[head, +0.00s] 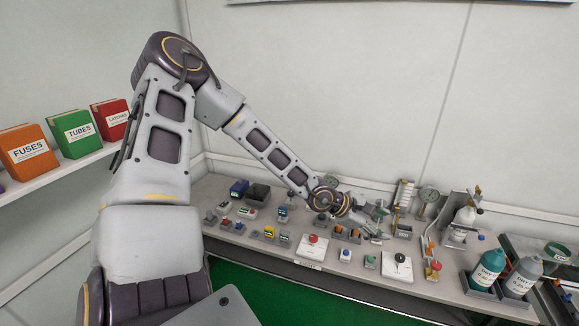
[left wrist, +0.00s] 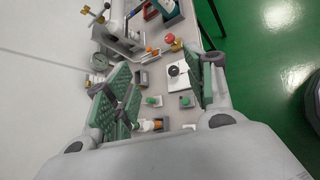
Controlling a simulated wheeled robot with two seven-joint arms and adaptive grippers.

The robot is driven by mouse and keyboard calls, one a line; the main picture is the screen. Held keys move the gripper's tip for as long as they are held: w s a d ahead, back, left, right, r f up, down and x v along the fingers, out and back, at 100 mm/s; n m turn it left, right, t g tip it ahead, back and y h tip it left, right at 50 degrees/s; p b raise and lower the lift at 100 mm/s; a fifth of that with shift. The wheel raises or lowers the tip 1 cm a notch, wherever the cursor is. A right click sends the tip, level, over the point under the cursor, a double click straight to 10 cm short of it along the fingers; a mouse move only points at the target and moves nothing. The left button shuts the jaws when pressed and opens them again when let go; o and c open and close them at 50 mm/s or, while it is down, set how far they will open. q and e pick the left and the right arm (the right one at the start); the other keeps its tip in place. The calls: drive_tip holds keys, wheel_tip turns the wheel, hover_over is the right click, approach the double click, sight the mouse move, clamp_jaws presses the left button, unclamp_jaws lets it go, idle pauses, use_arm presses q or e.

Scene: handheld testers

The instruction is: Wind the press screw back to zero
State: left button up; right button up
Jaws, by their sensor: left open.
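My left gripper (head: 376,222) is over the back middle of the bench, to the left of a round gauge (head: 428,195). In the left wrist view its green-padded fingers (left wrist: 162,88) are spread apart with nothing held between them. The gauge also shows in the left wrist view (left wrist: 100,61), beyond the left finger. A grey metal stand (head: 461,222) holding a pale bottle is to the right of the gauge. A red knob (head: 436,265) on a small fitting sits in front of that stand. I cannot tell for certain which part is the press screw. My right gripper is out of view.
The bench (head: 225,192) is crowded with small switches and buttons, including a red button on a white box (head: 312,240) and a white box with a black knob (head: 397,262). Two bottles (head: 487,268) stand at the right. A shelf with labelled binders (head: 72,134) is at the left.

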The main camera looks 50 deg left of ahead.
use_arm(q)
drive_tip(key=s+a+f+m+g+y, duration=0.2)
drive_tip(key=s+a+f+m, duration=0.1)
drive_tip(key=m, duration=0.9)
drive_tip(key=s+a+f+m+g+y, duration=0.2)
drive_tip(key=s+a+f+m+g, duration=0.1)
drive_tip(key=m, duration=1)
drive_tip(key=shift+s+a+f+y, duration=0.4)
drive_tip(key=shift+s+a+f, duration=0.05)
drive_tip(key=shift+a+f, duration=0.3)
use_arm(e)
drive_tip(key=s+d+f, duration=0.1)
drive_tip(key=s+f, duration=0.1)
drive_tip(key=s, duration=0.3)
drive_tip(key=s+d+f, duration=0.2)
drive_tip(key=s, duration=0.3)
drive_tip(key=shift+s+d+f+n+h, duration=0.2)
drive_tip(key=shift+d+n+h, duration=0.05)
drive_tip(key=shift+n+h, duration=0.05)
use_arm(q)
drive_tip(key=shift+m, duration=0.4)
